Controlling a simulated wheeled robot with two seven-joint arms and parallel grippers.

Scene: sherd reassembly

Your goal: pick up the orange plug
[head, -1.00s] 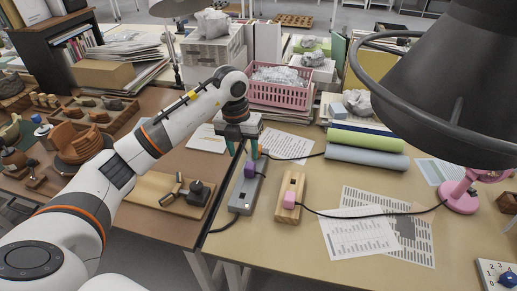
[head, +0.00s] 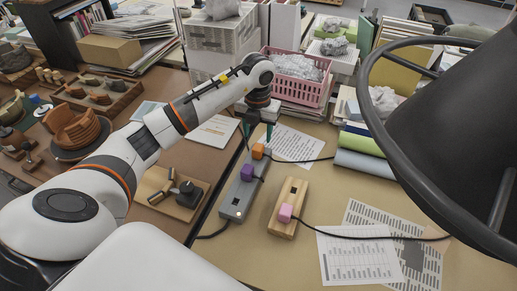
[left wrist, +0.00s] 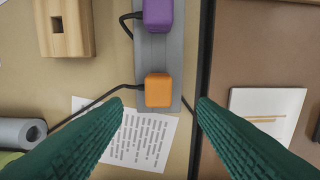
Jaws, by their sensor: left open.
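The orange plug (head: 258,151) sits at the far end of a grey power strip (head: 232,205), with a dark cable running from it. In the left wrist view, the orange plug (left wrist: 158,90) lies between the lines of the two green fingers, just beyond their tips. My left gripper (head: 257,131) is open and empty, with its fingertips close to the plug; in the left wrist view there is a gap on both sides of the plug (left wrist: 160,103). A purple plug (head: 247,172) sits beside it on the strip. My right gripper is not in view.
A wooden block (head: 291,195) with a pink plug (head: 285,212) lies right of the strip. Printed sheets (head: 350,258) lie nearby. A pink basket (head: 310,92) stands behind. A large dark cone-shaped thing (head: 455,140) fills the right side. A table edge runs left of the strip.

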